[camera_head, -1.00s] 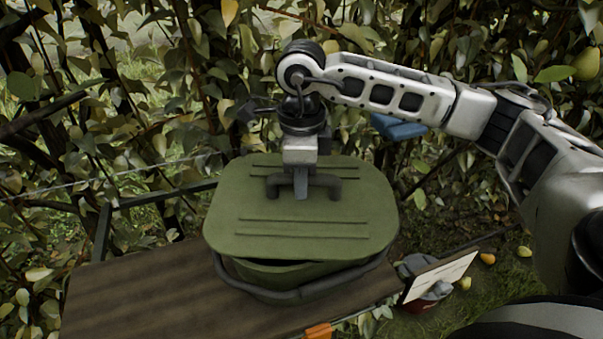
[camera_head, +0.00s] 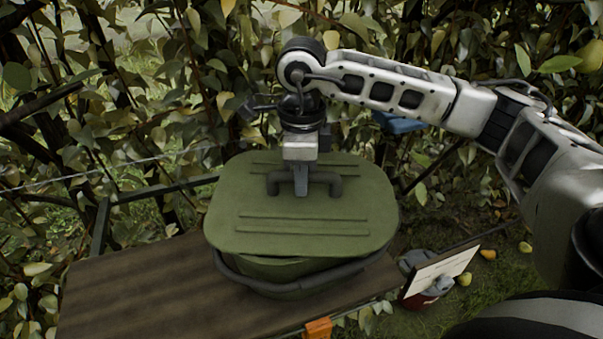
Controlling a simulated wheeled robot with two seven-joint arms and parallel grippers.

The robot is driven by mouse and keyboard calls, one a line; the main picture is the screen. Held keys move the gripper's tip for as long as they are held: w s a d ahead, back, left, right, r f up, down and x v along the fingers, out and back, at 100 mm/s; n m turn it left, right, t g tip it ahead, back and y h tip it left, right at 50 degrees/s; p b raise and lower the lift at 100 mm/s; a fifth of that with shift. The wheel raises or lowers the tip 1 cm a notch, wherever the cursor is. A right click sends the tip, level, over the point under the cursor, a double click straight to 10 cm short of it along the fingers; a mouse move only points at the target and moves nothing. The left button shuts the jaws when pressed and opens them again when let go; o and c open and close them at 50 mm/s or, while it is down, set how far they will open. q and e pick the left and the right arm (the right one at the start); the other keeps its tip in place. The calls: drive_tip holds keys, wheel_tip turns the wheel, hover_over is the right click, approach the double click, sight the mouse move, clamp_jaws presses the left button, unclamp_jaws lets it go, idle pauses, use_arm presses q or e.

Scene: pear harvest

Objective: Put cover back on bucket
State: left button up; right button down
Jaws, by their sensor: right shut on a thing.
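The green cover (camera_head: 302,238) is a rounded rectangular lid with raised ridges and a dark handle (camera_head: 327,178). My right gripper (camera_head: 301,187) points down and is shut on that handle. The cover lies over the top of the green bucket (camera_head: 285,270). At the front the bucket's wall shows under the cover's edge, and I cannot tell whether the cover is fully seated. The bucket's dark carrying handle (camera_head: 300,287) hangs around its front. The bucket stands on a brown wooden board. My left gripper is not in view.
The wooden board (camera_head: 140,290) is clear left of the bucket. An orange clamp (camera_head: 318,328) sits at its front edge. A white sign (camera_head: 440,272) stands to the right, near a few fallen pears (camera_head: 488,254). Dense leafy branches rise behind.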

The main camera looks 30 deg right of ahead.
drive_tip(key=c, duration=1.2)
unclamp_jaws()
wheel_tip(320, 180, up, 16)
drive_tip(key=p, duration=0.1)
